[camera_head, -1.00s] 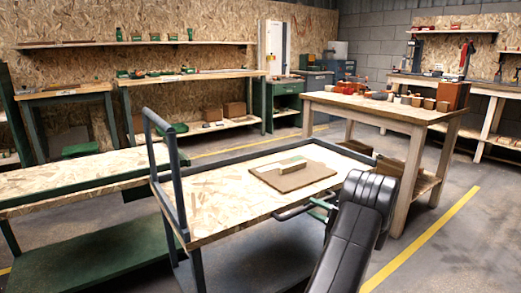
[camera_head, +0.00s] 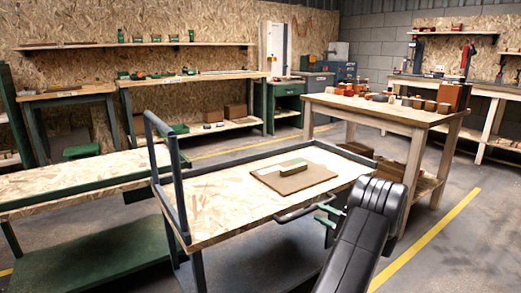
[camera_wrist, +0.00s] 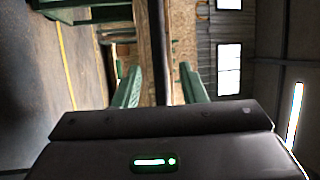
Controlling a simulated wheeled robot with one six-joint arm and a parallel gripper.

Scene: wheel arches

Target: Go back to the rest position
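My gripper (camera_head: 326,210) shows in the head view as green fingers beside my black arm, near the front right edge of the trolley top. My arm hides part of the gripper in the head view. The arm is folded, with its rounded black joint high and to the right of the fingers.
A trolley (camera_head: 215,205) with an OSB top and dark rails stands close in front. On it lies a brown board (camera_head: 268,180) bearing a small block (camera_head: 293,168). A wooden table (camera_head: 330,102) with small objects stands behind right. Grey floor (camera_head: 465,245) is clear at right.

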